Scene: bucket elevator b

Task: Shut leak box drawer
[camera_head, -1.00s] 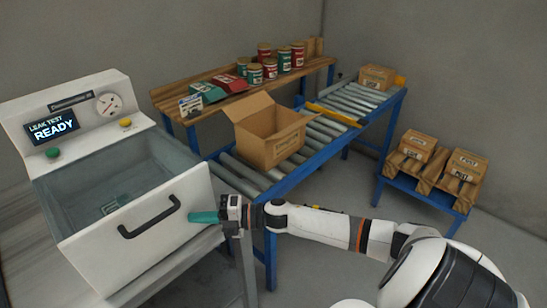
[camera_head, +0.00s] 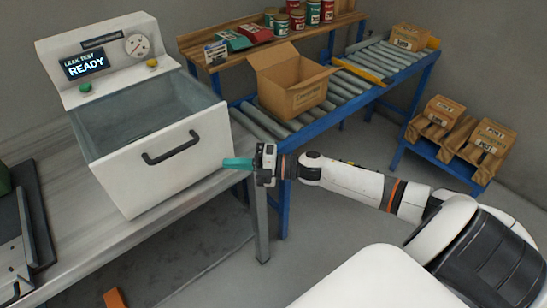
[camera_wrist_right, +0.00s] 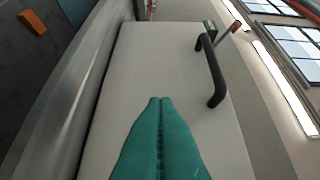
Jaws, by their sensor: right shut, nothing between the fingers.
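The leak box drawer is open, with its white front (camera_head: 190,165) and black handle (camera_head: 170,147) facing me in the head view. Behind the front, the grey inside of the drawer (camera_head: 140,98) shows. My right gripper (camera_head: 225,163) has teal fingers, shut and empty, at the right edge of the front, to the right of the handle. In the wrist view the shut fingertips (camera_wrist_right: 161,98) point along the white front (camera_wrist_right: 155,65), with the handle (camera_wrist_right: 210,70) to the upper right. I cannot tell whether they touch it. My left gripper is out of view.
The leak test console (camera_head: 105,60) reads READY. A blue-framed roller conveyor (camera_head: 265,122) with an open carton (camera_head: 292,90) stands to the right. A shelf with several cans is behind it. A blue stand (camera_head: 445,160) with bagged goods is at far right. Floor between is clear.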

